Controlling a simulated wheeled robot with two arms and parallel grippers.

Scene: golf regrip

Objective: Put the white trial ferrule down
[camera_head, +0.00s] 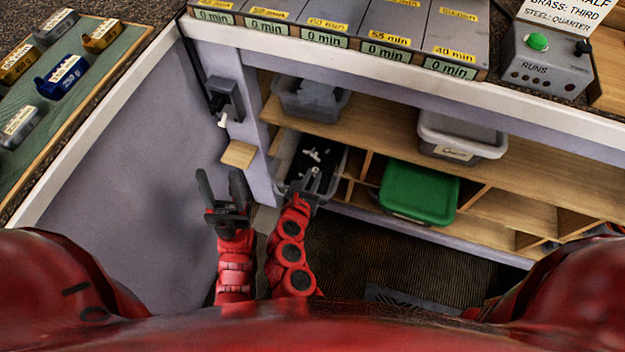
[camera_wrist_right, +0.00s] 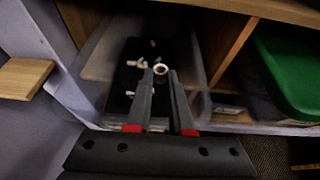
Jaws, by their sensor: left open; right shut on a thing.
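My right gripper (camera_head: 312,179) reaches into the front of a grey bin with a dark bottom (camera_head: 331,160) on the lower shelf. In the right wrist view, its fingertips (camera_wrist_right: 163,75) are shut on a small pale ring, the white trial ferrule (camera_wrist_right: 160,69). The ferrule is above the dark bottom, and I cannot tell whether it touches it. My left gripper (camera_head: 221,187) is open and empty, left of the right one, in front of the cabinet's side panel.
A green-lidded box (camera_head: 419,192) stands to the right on the lower shelf. A grey bin (camera_head: 309,98) and a lidded tub (camera_head: 460,137) stand on the shelf above. A small wooden block (camera_head: 239,154) juts out from the panel on the left.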

